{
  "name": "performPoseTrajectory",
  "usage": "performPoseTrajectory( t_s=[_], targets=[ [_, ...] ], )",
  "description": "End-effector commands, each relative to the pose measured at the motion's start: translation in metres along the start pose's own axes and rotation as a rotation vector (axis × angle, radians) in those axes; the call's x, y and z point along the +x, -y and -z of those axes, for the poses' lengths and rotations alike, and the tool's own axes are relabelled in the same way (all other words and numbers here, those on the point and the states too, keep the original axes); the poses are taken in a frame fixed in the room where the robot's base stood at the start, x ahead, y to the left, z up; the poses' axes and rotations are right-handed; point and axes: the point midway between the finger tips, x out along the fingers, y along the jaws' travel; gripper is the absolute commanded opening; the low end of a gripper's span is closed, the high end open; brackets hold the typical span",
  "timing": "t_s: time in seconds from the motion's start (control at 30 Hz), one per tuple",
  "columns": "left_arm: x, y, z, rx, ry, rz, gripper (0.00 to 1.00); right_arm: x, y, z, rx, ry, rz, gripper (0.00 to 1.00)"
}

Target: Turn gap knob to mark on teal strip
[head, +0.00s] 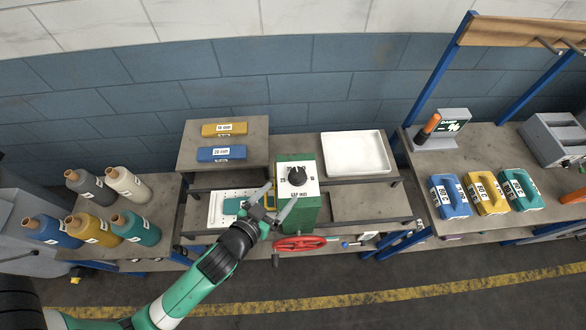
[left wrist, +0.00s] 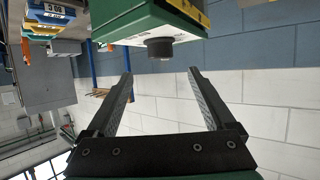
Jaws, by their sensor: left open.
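The gap knob (head: 297,176) is black and round, on the white marked top plate of a green box (head: 295,214). In the left wrist view the dark knob (left wrist: 160,48) sticks out from the box, beyond the fingertips. My left gripper (head: 281,192) is open, with its fingers pointing toward the knob; it also shows in the left wrist view (left wrist: 160,72). The fingers are empty and look apart from the knob. A teal piece (head: 232,206) lies on a white board left of the box, partly hidden by my gripper. My right gripper is not in view.
A red handwheel (head: 299,243) sits below the green box. A white tray (head: 356,154) stands at its right. Yellow (head: 224,129) and blue (head: 221,153) blocks lie on the raised shelf behind. Yarn cones stand at left; labelled coloured blocks lie on the right table.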

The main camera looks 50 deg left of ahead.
Motion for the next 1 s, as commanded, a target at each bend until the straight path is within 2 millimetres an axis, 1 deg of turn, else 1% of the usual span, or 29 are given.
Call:
performPoseTrajectory(
  t_s=[0.17, 0.27, 0.37, 0.5, 0.6, 0.7, 0.83, 1.0],
  targets=[
    [0.006, -0.001, 0.001, -0.001, -0.003, 0.0, 0.88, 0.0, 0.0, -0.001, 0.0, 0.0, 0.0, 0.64],
    [0.019, 0.0, 0.001, -0.002, -0.003, 0.001, 0.88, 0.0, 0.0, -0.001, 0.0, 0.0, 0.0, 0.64],
    [0.039, 0.001, 0.001, -0.002, -0.004, 0.003, 0.88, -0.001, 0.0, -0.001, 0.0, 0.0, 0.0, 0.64],
    [0.072, 0.001, 0.001, -0.002, -0.004, 0.003, 0.88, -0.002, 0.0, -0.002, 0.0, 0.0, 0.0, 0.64],
    [0.093, 0.001, 0.001, -0.002, -0.004, 0.002, 0.88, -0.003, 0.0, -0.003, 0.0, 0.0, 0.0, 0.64],
    [0.107, 0.0, 0.001, -0.002, -0.004, 0.002, 0.88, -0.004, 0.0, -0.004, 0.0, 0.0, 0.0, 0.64],
    [0.116, 0.0, 0.002, -0.002, -0.005, 0.001, 0.88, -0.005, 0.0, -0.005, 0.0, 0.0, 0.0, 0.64],
    [0.117, 0.0, 0.002, -0.001, -0.004, 0.001, 0.88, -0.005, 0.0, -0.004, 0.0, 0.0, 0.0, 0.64]
  ],
)
